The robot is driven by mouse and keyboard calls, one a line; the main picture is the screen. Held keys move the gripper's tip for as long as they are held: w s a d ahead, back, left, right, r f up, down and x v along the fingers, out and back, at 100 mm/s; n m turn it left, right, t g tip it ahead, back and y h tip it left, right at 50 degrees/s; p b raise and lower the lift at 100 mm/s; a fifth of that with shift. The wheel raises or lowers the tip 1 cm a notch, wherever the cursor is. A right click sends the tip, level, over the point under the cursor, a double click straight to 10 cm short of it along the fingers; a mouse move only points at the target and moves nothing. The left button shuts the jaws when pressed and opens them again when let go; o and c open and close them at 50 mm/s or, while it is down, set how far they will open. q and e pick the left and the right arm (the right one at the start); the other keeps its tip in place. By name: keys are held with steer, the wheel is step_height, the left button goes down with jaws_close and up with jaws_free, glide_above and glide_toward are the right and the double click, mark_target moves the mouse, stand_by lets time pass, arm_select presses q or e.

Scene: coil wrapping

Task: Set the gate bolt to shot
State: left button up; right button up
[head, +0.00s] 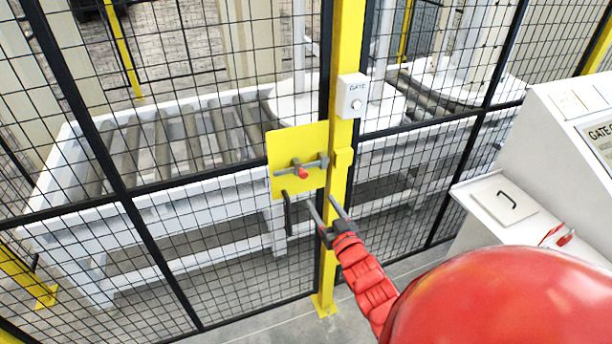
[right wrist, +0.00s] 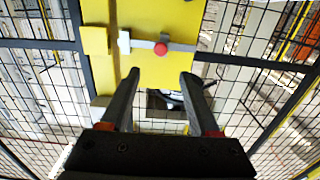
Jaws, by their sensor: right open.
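The gate bolt (head: 314,163) is a grey bar with a red knob (head: 303,173), mounted on a yellow plate (head: 285,145) on the mesh gate. The bar's right end stops short of the yellow keeper (head: 343,158) on the post. The right wrist view shows the bolt (right wrist: 142,43), its red knob (right wrist: 160,48) and the keeper (right wrist: 95,40), with a small gap between bar and keeper. My right gripper (head: 327,203) is open and empty, below the bolt and apart from it. In the right wrist view its fingertips (right wrist: 160,75) point toward the knob. My left gripper is out of view.
A yellow post (head: 345,60) carries a white box marked GATE (head: 352,96). A black handle (head: 288,213) is below the plate. Behind the mesh is a roller conveyor (head: 150,150). A white console (head: 560,150) stands at the right.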

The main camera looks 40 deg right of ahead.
mark_target(304, 176)
steer(key=p+x, duration=0.3)
steer(key=x, duration=0.9)
steer(key=shift+w+a, duration=0.1)
steer(key=shift+w, duration=0.05)
jaws_close()
stand_by(1.1)
